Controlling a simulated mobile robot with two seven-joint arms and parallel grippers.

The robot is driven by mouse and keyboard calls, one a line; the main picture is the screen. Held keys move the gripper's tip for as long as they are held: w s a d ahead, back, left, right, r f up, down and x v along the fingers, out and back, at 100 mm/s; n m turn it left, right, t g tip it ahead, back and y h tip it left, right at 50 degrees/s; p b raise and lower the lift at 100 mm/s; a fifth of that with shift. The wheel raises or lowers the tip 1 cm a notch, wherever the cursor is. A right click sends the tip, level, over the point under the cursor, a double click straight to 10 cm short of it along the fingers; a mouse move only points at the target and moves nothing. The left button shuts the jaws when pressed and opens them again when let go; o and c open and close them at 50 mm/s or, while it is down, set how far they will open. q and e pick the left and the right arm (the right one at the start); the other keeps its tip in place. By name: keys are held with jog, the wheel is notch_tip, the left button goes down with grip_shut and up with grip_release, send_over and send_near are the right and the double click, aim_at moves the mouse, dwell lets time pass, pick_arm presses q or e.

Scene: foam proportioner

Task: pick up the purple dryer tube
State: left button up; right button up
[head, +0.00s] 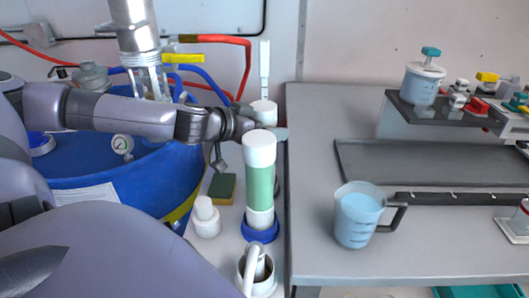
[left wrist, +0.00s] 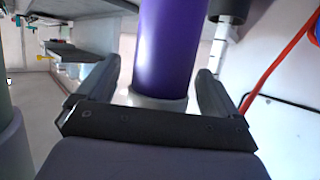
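The purple dryer tube (left wrist: 168,45) stands in front of my left wrist camera, between the two fingers of my left gripper (left wrist: 160,85). Its lower end has a pale collar. The fingers are apart, with a gap visible between each finger and the tube. In the head view my left gripper (head: 262,133) is behind the green tube (head: 260,185) with a white cap. A white cap (head: 264,108) shows just above the gripper; the purple body is hidden there. My right gripper is in neither view.
The green tube stands upright in a blue base (head: 260,234), close to my left gripper. A blue drum (head: 90,190) is at the left, with a white bottle (head: 206,218) and a sponge (head: 222,188) nearby. A measuring jug (head: 358,215) stands on the grey bench (head: 430,245) at the right.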

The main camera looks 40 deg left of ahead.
pick_arm(q)
grip_shut()
jog(key=shift+r, duration=0.15)
